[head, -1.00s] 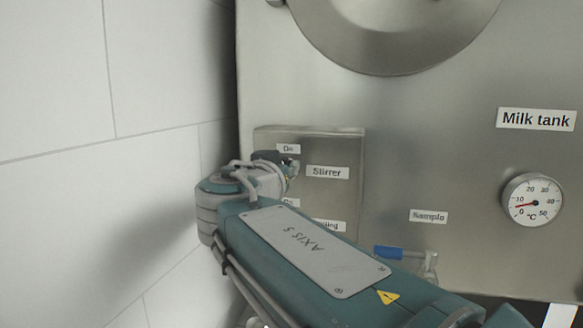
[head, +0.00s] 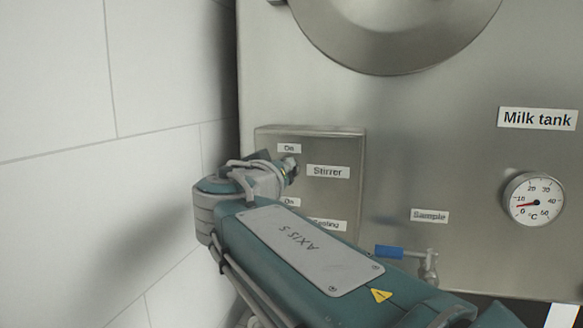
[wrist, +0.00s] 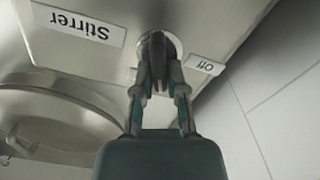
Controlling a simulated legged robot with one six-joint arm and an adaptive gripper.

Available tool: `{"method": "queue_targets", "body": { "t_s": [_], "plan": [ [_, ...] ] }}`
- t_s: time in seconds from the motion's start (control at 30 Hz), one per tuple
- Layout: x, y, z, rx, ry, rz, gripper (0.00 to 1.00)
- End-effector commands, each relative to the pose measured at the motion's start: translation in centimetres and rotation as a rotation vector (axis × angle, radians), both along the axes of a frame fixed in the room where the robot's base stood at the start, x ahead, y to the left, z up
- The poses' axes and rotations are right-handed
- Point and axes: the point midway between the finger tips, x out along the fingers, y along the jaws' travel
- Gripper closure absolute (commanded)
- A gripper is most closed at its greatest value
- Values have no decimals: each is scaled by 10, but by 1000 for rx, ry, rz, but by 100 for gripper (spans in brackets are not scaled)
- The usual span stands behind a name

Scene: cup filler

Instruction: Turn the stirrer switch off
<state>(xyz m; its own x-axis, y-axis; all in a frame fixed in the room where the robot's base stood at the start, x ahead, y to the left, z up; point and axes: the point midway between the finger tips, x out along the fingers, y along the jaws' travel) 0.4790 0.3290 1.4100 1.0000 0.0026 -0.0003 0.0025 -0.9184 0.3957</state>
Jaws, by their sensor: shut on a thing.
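The knob's exact pointing direction is hard to read. In the head view, my gripper (head: 287,168) is at the control box (head: 335,142), left of the "Stirrer" label (head: 328,171) and below the "On" label (head: 289,148). My wrist hides most of the switch and its "Off" label there.
Below is a second switch area with "On" and "Cooling" labels (head: 328,224), partly covered by my arm. A blue-handled sample tap (head: 390,252) is close to my arm. The thermometer (head: 533,200) is at right. A tiled wall (head: 150,180) stands close on the left.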

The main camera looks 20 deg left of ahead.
Motion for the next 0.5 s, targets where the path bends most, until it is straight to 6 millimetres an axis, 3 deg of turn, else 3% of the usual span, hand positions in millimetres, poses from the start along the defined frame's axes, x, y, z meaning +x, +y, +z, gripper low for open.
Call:
{"method": "queue_targets", "body": {
  "t_s": [0.5],
  "plan": [
    [0,7,-4,-493,-2,5,100]
  ]
}}
